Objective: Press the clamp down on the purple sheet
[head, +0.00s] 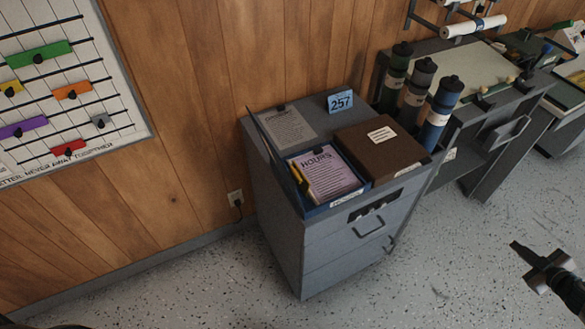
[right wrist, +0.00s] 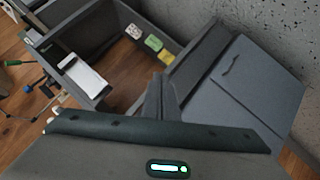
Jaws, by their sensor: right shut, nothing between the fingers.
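A purple sheet (head: 324,172) headed HOURS lies in a blue tray (head: 336,204) on top of a grey cabinet, with a yellow strip along its left side. My right gripper (head: 517,247) is at the lower right, above the floor, well away from the cabinet and touching nothing. Its fingers (right wrist: 161,88) are shut and empty in the right wrist view.
A drawing desk (head: 448,70) stands at the right. The speckled floor (head: 430,260) is clear. A board (head: 75,55) hangs at the left.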

